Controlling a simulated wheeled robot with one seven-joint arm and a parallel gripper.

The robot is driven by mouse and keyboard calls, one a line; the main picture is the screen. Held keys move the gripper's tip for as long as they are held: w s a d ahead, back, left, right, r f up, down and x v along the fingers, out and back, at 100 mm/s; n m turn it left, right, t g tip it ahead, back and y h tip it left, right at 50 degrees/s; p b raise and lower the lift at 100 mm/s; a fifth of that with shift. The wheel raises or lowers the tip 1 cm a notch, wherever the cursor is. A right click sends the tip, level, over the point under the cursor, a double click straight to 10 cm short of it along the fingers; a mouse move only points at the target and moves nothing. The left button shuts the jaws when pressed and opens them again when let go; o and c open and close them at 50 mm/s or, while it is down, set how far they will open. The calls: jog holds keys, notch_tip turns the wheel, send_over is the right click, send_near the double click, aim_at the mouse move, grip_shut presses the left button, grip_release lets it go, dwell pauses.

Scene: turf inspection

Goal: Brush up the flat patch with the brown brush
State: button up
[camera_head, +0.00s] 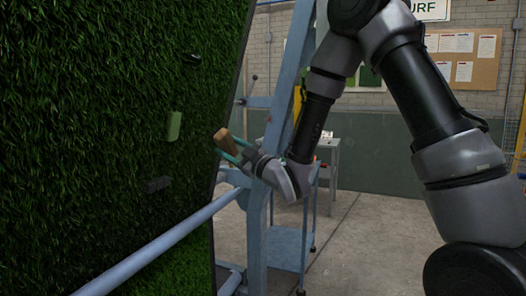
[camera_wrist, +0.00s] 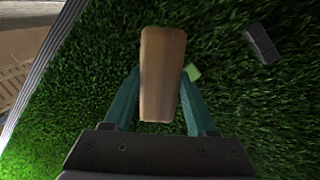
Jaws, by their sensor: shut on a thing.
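My gripper (camera_head: 232,149) is shut on the brown brush (camera_head: 227,141), a wooden block between its teal fingers. In the wrist view the brush (camera_wrist: 162,75) fills the middle, between the fingers of the gripper (camera_wrist: 160,100). The brush is close to an upright green turf panel (camera_head: 90,100); I cannot tell whether its far side touches the grass. Any bristles are hidden behind the block. The turf also shows in the wrist view (camera_wrist: 250,110). I cannot make out the flat patch clearly.
A light green block (camera_head: 174,126) and a dark grey block (camera_head: 158,184) sit on the turf. A small black object (camera_head: 192,58) is higher up. A blue-grey rail (camera_head: 165,240) and a blue frame post (camera_head: 257,235) stand close to my arm. Open floor (camera_head: 365,240) lies right.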

jog(key=s+a+r+n+g+y, duration=0.1)
jog(key=s+a+n+g+y, duration=0.1)
jog(key=s+a, duration=0.3)
jog(key=s+x, duration=0.1)
jog(key=x, duration=0.5)
jog(key=shift+a+r+g, duration=0.3)
jog(key=shift+a+r, duration=0.05)
jog(key=shift+a, duration=0.15)
jog(key=shift+s+x, duration=0.25)
jog(key=shift+x, duration=1.25)
dwell(0.7)
jog(key=shift+a, duration=0.15)
jog(key=shift+w+d, duration=0.45)
jog(key=shift+w, duration=0.45)
jog(key=shift+w, duration=0.15)
jog(key=shift+w+d+r, duration=0.1)
jog(key=shift+w+d, duration=0.15)
jog(key=shift+w, duration=0.55)
jog(key=shift+s, duration=0.1)
